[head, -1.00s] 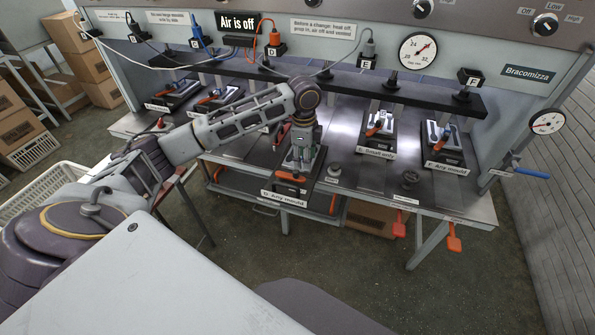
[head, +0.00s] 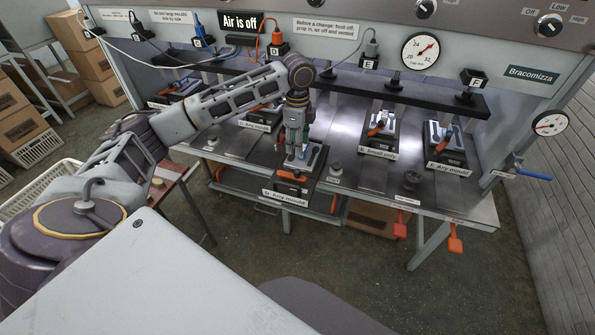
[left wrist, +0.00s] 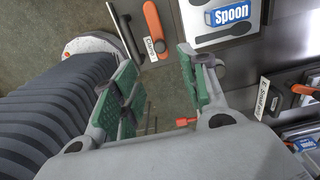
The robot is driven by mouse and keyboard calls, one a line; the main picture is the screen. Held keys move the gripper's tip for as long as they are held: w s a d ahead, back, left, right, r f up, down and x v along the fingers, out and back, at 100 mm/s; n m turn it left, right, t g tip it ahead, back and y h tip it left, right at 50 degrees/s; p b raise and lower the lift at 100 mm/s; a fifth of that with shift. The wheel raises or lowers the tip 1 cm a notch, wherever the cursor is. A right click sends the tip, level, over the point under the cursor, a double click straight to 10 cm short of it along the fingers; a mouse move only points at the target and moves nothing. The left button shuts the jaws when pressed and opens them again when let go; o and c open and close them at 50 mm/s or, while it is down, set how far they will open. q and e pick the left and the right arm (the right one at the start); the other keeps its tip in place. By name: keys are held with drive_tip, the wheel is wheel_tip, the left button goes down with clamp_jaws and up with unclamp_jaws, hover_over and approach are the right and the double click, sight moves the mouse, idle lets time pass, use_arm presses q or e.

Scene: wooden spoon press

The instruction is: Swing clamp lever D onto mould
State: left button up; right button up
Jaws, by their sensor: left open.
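Station D, labelled "D: Any mould", stands at the front edge of the bench with a light mould (head: 313,157) on its dark base. An orange lever (head: 291,178) shows at its front. In the left wrist view an orange lever (left wrist: 155,27) lies beside the mould (left wrist: 203,35) with its blue "Spoon" label, not over it, next to a "Clamp" tag. My left gripper (head: 294,151) points down over station D and hides part of it. In the left wrist view its green-padded fingers (left wrist: 157,62) are apart with nothing held, short of the lever. My right gripper is not in view.
Other stations with orange levers stand to the right, including E (head: 379,135) and F (head: 444,145). A dark rail (head: 410,94) runs above the stations. A dark knob (head: 411,179) stands on the bench between D and F. Orange tags (head: 455,244) hang at the front edge.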

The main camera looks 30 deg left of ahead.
sight(297, 170)
use_arm(q)
wheel_tip(297, 170, down, 13)
drive_tip(key=shift+f+p, duration=0.15)
drive_tip(key=shift+p, duration=0.45)
idle(0.3)
clamp_jaws()
